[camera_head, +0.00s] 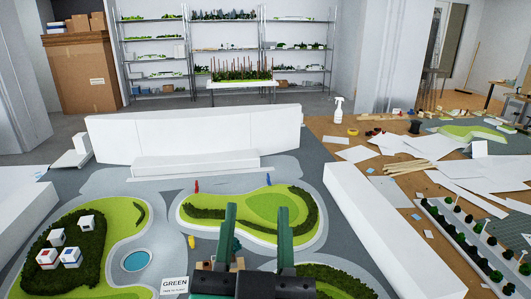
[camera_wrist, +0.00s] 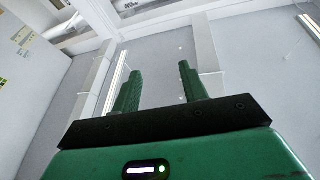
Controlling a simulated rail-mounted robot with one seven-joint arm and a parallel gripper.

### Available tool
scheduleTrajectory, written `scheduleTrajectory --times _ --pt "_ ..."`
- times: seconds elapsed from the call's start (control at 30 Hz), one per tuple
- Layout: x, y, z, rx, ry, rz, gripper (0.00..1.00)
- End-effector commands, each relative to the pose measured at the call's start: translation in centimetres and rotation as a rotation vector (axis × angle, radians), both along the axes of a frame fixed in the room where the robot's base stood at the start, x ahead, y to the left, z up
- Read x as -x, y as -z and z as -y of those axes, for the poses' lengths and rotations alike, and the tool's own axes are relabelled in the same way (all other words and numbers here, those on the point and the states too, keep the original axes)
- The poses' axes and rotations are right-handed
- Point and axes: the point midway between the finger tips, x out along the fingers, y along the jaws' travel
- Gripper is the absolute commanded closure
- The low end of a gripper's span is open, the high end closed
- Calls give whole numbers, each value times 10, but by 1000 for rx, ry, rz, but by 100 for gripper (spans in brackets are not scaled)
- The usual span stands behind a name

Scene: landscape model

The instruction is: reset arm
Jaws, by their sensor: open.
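My gripper (camera_head: 256,238) is at the bottom middle of the head view, its two green fingers apart with nothing between them. It is raised in front of the landscape model (camera_head: 165,187) and hides part of its near green areas. In the wrist view my gripper (camera_wrist: 158,80) also shows open and empty. Behind it there are only a pale ceiling or wall and light beams, so the wrist camera looks away from the model.
White blocks (camera_head: 195,135) stand behind the model, and a long white block (camera_head: 385,235) runs along its right. A sign reading GREEN (camera_head: 174,284) and small white cubes (camera_head: 57,238) lie at left. A spray bottle (camera_head: 338,110) and paper sheets (camera_head: 425,147) are on the right table.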

Motion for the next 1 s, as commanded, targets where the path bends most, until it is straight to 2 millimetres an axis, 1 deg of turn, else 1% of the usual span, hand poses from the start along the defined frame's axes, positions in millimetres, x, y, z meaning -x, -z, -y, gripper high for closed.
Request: scheduleTrajectory --times 0.03,0.07,0.1,0.13,0.17,0.2,0.27,0.3,0.37,0.4,0.47,0.5,0.6,0.7,0.77,0.83,1.0 --pt "27 -19 6 35 4 100 57" --pt "43 -33 7 58 9 157 57" --pt "66 -49 10 89 16 234 57" --pt "82 -63 11 111 23 287 57" --pt "75 -99 9 108 17 266 57" --pt "73 -120 9 105 16 260 57" --pt "72 -147 9 102 14 258 57" --pt "72 -165 8 101 13 256 57" --pt "72 -193 8 99 11 255 57" --pt "72 -213 8 98 10 254 57" --pt "71 -243 8 96 8 252 57" --pt "71 -262 7 95 7 251 57" --pt "71 -298 7 92 4 250 57" --pt "71 -318 7 90 3 249 57" --pt "71 -323 7 89 2 249 57" --pt "70 -324 7 89 2 248 57" --pt "70 -320 7 89 2 248 57"
